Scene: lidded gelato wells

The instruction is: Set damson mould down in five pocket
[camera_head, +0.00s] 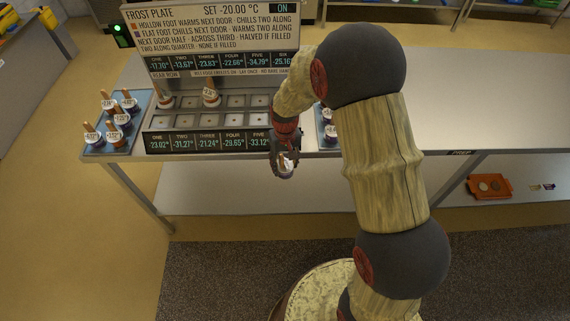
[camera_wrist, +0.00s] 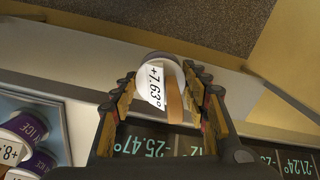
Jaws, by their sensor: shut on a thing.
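My gripper (camera_head: 285,150) is shut on a mould (camera_head: 287,170) with a white top and a darker purplish lower part, taken as the damson mould. It is in the air just off the frost plate's near edge, right of the five label. In the wrist view my gripper (camera_wrist: 168,95) has a finger on each side of the mould (camera_wrist: 147,82), which shows a +7.63° tag and a wooden stick. The frost plate (camera_head: 222,141) has two rows of pockets. The near five pocket (camera_head: 260,119) and far five pocket (camera_head: 260,101) look empty.
Moulds stand in the far one and three pockets. A blue tray (camera_head: 90,150) with several moulds is at the left; another tray (camera_head: 322,143) with moulds is partly behind my arm. A sign board (camera_head: 215,30) rises behind the plate. The counter at right is clear.

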